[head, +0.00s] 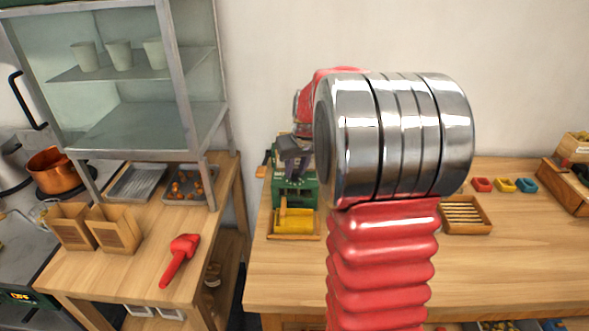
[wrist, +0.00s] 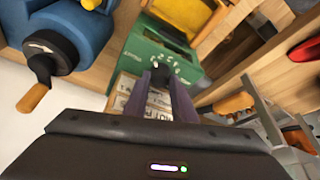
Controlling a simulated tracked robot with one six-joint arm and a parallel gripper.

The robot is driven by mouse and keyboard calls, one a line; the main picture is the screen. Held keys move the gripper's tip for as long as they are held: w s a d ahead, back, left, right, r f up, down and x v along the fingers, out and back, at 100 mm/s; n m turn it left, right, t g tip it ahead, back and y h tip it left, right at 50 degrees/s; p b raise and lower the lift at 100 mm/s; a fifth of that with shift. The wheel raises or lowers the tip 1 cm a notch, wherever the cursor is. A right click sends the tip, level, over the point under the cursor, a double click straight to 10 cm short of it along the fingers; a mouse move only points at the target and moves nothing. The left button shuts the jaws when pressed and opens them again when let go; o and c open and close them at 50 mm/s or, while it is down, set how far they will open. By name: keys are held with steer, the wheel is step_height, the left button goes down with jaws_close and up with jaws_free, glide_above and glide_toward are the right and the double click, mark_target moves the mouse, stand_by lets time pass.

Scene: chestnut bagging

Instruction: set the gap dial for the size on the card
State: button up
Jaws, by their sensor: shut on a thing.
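The green machine (head: 296,191) stands on the bench, partly behind my arm; it also shows in the wrist view (wrist: 142,47). Its gap dial (wrist: 161,67) is a small dark knob with white marks around it on the green face. My gripper (wrist: 162,76) is shut on the dial, with one dark finger at each side. In the head view my gripper (head: 293,153) is at the machine's upper part, and the dial is hidden. Pale printed cards (wrist: 158,103) lie below the dial, partly behind the fingers; their print is too small to read.
A yellow tray (head: 293,222) sits at the machine's front. A blue machine with a crank (wrist: 58,36) is close on the left in the wrist view. A slotted wooden tray (head: 465,214) and small coloured trays (head: 504,185) are to the right. The bench front is clear.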

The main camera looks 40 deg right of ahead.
steer(key=shift+w+a, duration=0.1)
steer(key=shift+m, duration=0.4)
steer(key=shift+w+a+m+g+h, duration=0.1)
steer(key=shift+m+g+h, duration=0.3)
steer(key=shift+m, duration=0.9)
steer(key=shift+w+a+m+g+h, duration=0.1)
steer(key=shift+m+h, duration=0.5)
steer(key=shift+m, duration=0.7)
steer(key=shift+w+a+m+g+h, duration=0.1)
steer(key=shift+m+g+h, duration=0.3)
steer(key=shift+m, duration=1.05)
steer(key=shift+w+m+g+h, duration=0.15)
steer(key=shift+m+g, duration=0.45)
steer(key=shift+m, duration=0.85)
